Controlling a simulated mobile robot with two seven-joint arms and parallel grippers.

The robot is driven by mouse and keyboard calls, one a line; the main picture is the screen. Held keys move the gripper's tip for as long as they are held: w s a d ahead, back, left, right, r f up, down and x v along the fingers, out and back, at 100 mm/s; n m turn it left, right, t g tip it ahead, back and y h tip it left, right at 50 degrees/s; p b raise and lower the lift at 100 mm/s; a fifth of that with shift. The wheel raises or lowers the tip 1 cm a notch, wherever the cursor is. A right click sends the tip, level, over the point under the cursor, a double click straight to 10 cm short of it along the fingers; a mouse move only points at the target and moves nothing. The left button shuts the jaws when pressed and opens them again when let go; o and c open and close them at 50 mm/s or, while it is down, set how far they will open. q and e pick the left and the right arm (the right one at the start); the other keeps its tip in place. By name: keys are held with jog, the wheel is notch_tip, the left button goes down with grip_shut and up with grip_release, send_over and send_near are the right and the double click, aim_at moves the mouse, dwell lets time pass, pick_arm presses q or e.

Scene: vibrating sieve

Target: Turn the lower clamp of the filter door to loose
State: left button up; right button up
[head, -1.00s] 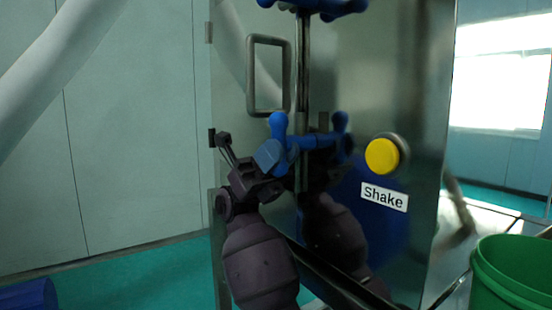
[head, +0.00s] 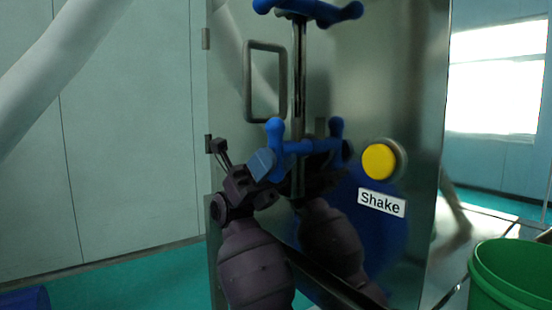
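The filter door (head: 360,70) is a shiny metal panel that fills the middle of the head view. Its lower clamp (head: 305,146) is a blue bar handle with knobs, lying roughly level on a vertical rod. My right gripper (head: 238,157) is just left of this clamp, its fingers spread apart with nothing between them. Its right, blue-tipped finger overlaps the clamp's left end in the picture; I cannot tell whether they touch. The upper clamp (head: 308,9), also blue, is at the top edge. My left gripper is not in view.
A yellow button (head: 379,161) with a "Shake" label (head: 382,202) sits right of the lower clamp. A metal loop handle (head: 249,80) is at upper left on the door. A green bucket (head: 510,275) stands at lower right. The door mirrors my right arm.

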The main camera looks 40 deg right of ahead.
pick_arm(q)
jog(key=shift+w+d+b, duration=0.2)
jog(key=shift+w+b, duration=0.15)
jog(key=shift+b, duration=0.25)
pick_arm(e)
jog(key=v, duration=1)
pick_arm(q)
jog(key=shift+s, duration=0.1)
pick_arm(e)
jog(key=shift+w+f, duration=0.1)
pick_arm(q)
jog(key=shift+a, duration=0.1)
